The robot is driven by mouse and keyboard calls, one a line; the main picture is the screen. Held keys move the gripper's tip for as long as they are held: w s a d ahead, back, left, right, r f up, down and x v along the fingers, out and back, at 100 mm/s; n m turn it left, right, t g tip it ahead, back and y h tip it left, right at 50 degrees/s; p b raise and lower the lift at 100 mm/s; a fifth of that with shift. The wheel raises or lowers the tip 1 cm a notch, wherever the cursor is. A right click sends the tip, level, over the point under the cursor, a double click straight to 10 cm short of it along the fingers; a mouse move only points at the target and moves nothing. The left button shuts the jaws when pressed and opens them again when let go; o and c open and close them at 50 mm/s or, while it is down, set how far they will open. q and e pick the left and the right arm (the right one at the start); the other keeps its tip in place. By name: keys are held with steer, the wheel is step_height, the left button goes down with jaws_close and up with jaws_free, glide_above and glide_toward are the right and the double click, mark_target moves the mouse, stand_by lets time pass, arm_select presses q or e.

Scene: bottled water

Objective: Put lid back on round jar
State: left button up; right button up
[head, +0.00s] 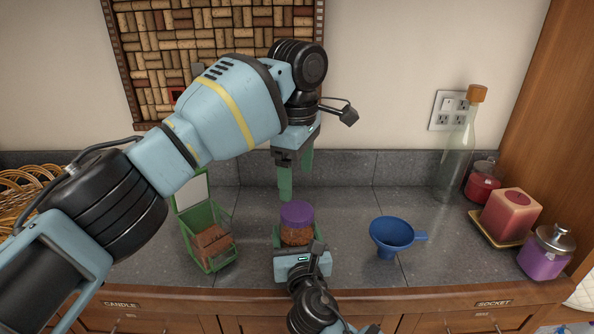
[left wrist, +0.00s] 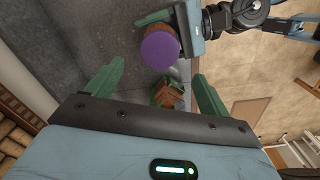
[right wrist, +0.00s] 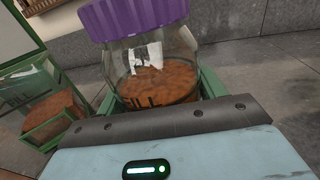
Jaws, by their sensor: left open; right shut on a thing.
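The round jar (head: 297,235) is clear glass with reddish-brown contents and stands upright near the counter's front. Its purple lid (head: 297,213) sits on top of the jar, and the right wrist view shows the lid (right wrist: 130,17) over the glass neck; I cannot tell how tightly it is seated. My right gripper (head: 296,243) is shut around the body of the jar (right wrist: 157,80). My left gripper (head: 296,180) is open and empty, above and behind the jar. The left wrist view shows the purple lid (left wrist: 160,48) from above, beyond the open fingers (left wrist: 155,85).
A green box (head: 206,240) with brown contents stands left of the jar. A blue funnel (head: 391,235) stands to the right. A tall corked bottle (head: 456,155), a red jar (head: 481,182), a pink candle (head: 510,215) and a purple jar (head: 546,252) line the right side. The counter behind the funnel is clear.

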mark_target(297, 210)
stand_by(0.3)
arm_select(q)
steer(key=shift+f, duration=4.05)
